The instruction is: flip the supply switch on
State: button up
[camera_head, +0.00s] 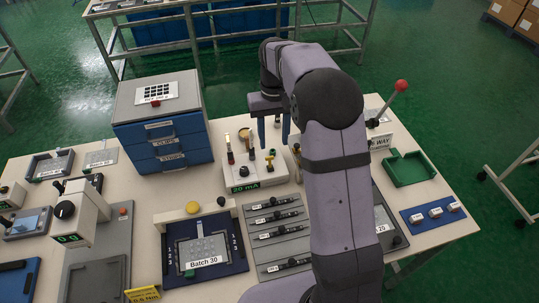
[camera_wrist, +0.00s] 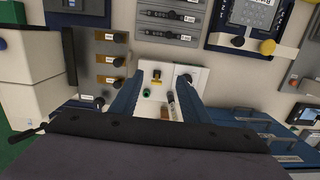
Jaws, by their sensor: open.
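A white box (camera_head: 262,182) with a green "20 mA" display stands near the middle of the table. Several small upright parts stand on it, including a yellow one (camera_head: 270,161) and a red-tipped one (camera_head: 230,152). I cannot tell which part, if any, is the supply switch, as no such label is readable. My gripper (camera_head: 275,129) is open and empty, pointing down just behind the box. In the wrist view, the box (camera_wrist: 151,109) shows between my gripper's (camera_wrist: 156,98) blue fingers, with a yellow part, a green part and a black knob (camera_wrist: 184,80) on it.
A blue drawer cabinet (camera_head: 172,152) stands left of the box. In front are a dark blue "Batch 30" fixture (camera_head: 235,255) and a grey slider panel (camera_head: 273,213). A red-knobbed lever (camera_head: 400,87) and a green tray (camera_head: 409,169) are at right. My arm hides part of the table.

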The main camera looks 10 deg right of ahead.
jog(key=s+f+t, duration=0.2)
jog(key=s+f, duration=0.2)
jog(key=f, duration=0.5)
jog(key=t, duration=0.3)
send_near(269, 157)
notch_tip(269, 157, down, 3)
jog(key=shift+w+p+x, duration=0.2)
jog(key=shift+p+x, duration=0.4)
jog(key=shift+x, duration=1.2)
jog(key=shift+w+p+x, duration=0.25)
jog(key=shift+p+x, duration=0.35)
jog(key=shift+x, duration=1.25)
jog(key=shift+r, duration=0.2)
jog(key=c, duration=1.1)
